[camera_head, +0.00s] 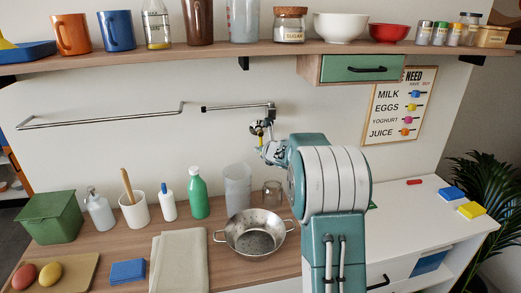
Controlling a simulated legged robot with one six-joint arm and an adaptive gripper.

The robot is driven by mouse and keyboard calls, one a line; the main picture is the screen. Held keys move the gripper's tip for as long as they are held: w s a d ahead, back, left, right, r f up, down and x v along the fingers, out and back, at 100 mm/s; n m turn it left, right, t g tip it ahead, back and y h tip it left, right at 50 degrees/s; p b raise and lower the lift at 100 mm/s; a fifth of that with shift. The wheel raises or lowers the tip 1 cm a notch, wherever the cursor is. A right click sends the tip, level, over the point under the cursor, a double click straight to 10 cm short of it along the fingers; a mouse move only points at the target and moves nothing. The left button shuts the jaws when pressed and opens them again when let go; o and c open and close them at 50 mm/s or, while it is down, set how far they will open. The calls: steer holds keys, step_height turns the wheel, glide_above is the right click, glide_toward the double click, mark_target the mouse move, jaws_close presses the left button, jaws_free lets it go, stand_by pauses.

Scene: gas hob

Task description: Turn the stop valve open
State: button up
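The stop valve (257,128) is a small metal fitting with a touch of yellow, at the end of a short pipe arm on the white wall, in the upper middle of the view. My arm reaches up from the lower right in front of the worktop. My gripper (267,147) is at the valve, just below and right of it. It appears very close to the valve, but I cannot tell whether it touches. The fingers are small and partly hidden by my wrist, so their opening is unclear. The valve's handle position is too small to read.
A shelf (165,55) with mugs, jars and bowls runs above, with a green drawer (360,68) under it. A metal rail (100,120) is on the wall at left.

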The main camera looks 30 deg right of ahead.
steer(key=o, duration=0.3)
steer(key=shift+f, duration=0.35)
steer(key=shift+r, duration=0.15)
steer(key=shift+r, duration=0.1)
steer(key=shift+s+r, duration=0.15)
steer(key=shift+s, duration=0.1)
steer(key=v, duration=1.1)
steer(key=shift+s, duration=0.2)
